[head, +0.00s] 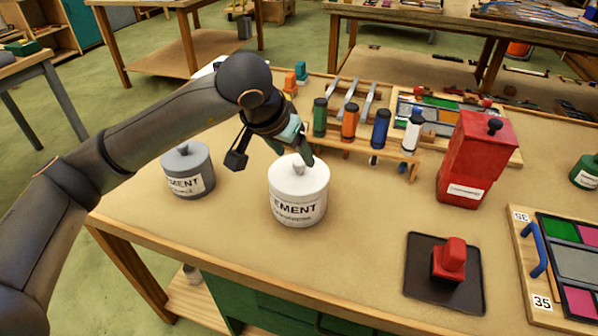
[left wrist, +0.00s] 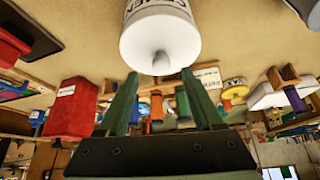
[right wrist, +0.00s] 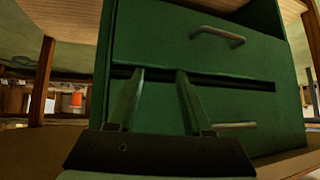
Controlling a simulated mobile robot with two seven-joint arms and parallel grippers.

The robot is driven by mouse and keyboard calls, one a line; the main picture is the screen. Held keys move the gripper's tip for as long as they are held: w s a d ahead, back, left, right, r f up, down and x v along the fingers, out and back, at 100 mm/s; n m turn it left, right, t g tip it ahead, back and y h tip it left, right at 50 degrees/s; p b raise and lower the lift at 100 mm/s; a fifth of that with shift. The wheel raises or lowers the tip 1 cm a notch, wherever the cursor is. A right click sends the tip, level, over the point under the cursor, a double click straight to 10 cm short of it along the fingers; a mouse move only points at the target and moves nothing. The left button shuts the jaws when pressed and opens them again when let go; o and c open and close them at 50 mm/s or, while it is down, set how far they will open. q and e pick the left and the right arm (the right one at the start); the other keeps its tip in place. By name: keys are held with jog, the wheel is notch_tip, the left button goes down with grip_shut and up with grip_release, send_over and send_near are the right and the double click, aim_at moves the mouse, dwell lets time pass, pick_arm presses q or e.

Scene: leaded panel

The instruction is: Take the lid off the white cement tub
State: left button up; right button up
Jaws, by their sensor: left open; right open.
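The white cement tub (head: 298,205) stands upright on the workbench, its white lid (head: 285,172) on top. The lid's knob is partly hidden by my gripper in the head view; the left wrist view shows the knob (left wrist: 161,64). My left gripper (head: 291,152) is open above the lid. In the left wrist view the knob lies near the gap between the left fingertips (left wrist: 160,76); I see no grip on it. My right gripper (right wrist: 160,72) is open and empty, facing the green drawer unit below the bench.
A grey cement tub (head: 187,172) stands left of the white one. A wooden rack (head: 385,153) with coloured-handled tools is behind. A red container (head: 476,160) and a dark tray (head: 420,280) with a red block are to the right. Bench in front is clear.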

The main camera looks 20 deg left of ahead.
aim_at(298, 163)
pick_arm(q)
jog(key=x, duration=0.4)
jog(key=shift+w+a, duration=0.1)
jog(key=shift+a, duration=0.05)
jog(key=shift+c, duration=0.4)
grip_shut()
